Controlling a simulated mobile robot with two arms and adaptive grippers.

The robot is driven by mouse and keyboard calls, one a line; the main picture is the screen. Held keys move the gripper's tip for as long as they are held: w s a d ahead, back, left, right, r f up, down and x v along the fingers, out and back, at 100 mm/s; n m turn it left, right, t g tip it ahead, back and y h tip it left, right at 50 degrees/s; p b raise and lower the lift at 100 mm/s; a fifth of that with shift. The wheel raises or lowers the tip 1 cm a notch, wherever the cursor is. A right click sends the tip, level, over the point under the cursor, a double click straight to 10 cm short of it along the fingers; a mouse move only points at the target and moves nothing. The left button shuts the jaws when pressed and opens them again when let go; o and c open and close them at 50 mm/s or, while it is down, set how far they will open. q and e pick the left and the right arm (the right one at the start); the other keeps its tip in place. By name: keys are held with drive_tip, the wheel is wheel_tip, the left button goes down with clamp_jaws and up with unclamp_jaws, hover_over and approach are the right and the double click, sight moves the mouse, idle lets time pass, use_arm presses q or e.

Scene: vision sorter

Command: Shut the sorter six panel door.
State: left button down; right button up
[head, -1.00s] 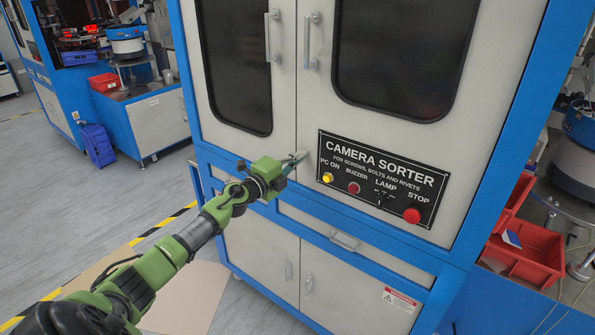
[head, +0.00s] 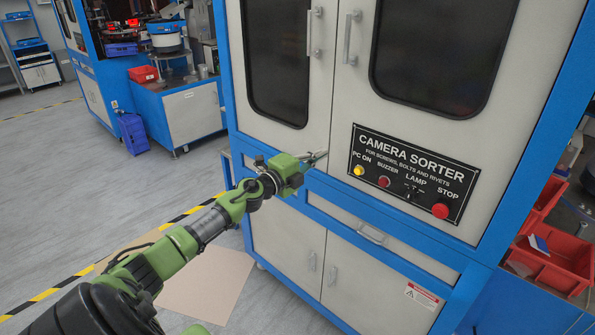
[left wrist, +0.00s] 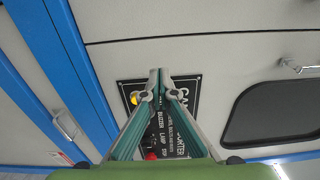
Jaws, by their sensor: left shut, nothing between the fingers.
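The camera sorter is a blue-framed cabinet with two pale upper doors. The right door (head: 345,110) bears a dark window, a handle (head: 349,36) and the black control panel (head: 410,172) with buttons. The left door (head: 285,136) has its own window and handle (head: 315,32). Both look flush, with a thin seam between them. My left gripper (head: 322,155) is shut and empty, in front of the doors' lower part near the seam; I cannot tell whether it touches. In the left wrist view its closed fingers (left wrist: 160,75) overlap the panel (left wrist: 182,92). My right gripper is out of view.
Below are a drawer handle (head: 370,235) and lower cupboard doors (head: 285,240). Red bins (head: 550,262) stand at the right. Another blue machine (head: 190,110) and a blue crate (head: 133,132) stand at the left.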

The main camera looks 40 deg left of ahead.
use_arm(q)
drive_tip(key=s+f+b, duration=0.1)
drive_tip(key=s, duration=0.6)
drive_tip(key=shift+a, duration=0.2)
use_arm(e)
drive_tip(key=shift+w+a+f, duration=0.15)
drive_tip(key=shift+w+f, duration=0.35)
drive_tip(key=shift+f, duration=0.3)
